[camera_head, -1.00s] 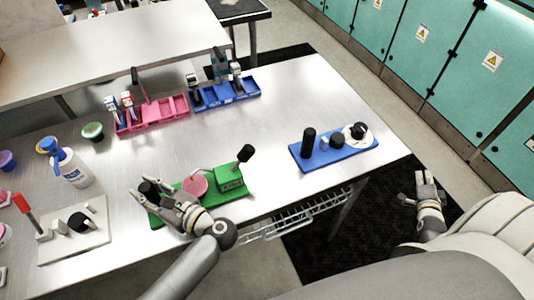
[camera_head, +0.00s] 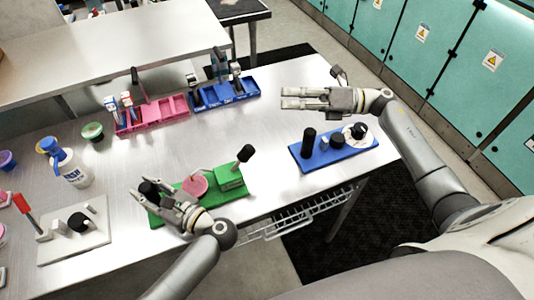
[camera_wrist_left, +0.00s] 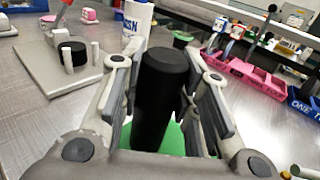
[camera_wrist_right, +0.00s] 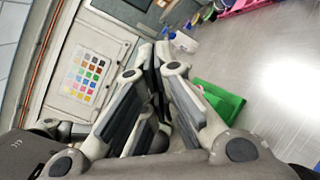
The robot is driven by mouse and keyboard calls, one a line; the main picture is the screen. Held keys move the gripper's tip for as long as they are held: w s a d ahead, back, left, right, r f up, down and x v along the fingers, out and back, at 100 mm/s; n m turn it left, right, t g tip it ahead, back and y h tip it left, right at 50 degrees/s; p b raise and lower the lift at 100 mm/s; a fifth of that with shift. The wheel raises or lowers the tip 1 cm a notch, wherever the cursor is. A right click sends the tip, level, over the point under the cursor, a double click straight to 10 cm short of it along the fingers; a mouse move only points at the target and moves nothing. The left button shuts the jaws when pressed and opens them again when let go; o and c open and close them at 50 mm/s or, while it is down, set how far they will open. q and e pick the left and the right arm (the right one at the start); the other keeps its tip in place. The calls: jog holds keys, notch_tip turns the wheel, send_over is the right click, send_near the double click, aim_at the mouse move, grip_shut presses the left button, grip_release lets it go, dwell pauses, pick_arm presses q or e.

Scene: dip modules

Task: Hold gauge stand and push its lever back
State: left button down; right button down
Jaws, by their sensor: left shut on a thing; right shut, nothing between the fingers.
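The green gauge stand (camera_head: 220,197) lies near the table's front edge, with a pink disc (camera_head: 195,187) in its middle. Its lever, with a black knob (camera_head: 245,153), leans up to the right from the green block. My left gripper (camera_head: 147,193) is shut on the stand's black post, at the base's left end. The post (camera_wrist_left: 160,95) stands between the fingers in the left wrist view. My right gripper (camera_head: 288,97) is shut and empty above the table, up and right of the lever. The right wrist view shows part of the green block (camera_wrist_right: 218,100); the lever cannot be made out there.
A blue stand (camera_head: 345,156) with black posts lies to the right, below my right gripper in the picture. A white stand (camera_head: 92,237) with a red-handled lever and a bottle (camera_head: 76,172) are at left. Pink (camera_head: 155,112) and blue (camera_head: 228,93) bins stand behind.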

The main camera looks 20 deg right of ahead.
aim_at(241, 160)
jog(key=s+f+n+g+h, duration=0.4)
jog(key=f+n+g+h, duration=0.2)
jog(key=n, duration=0.5)
jog(key=shift+s+f+g, duration=0.15)
jog(key=shift+f+g, duration=0.15)
jog(key=shift+f, duration=0.65)
jog(key=x, duration=1)
jog(key=shift+r, duration=0.1)
jog(key=shift+a+r+h, duration=0.15)
jog(key=shift+r+h, duration=0.15)
jog(key=shift+h, duration=0.1)
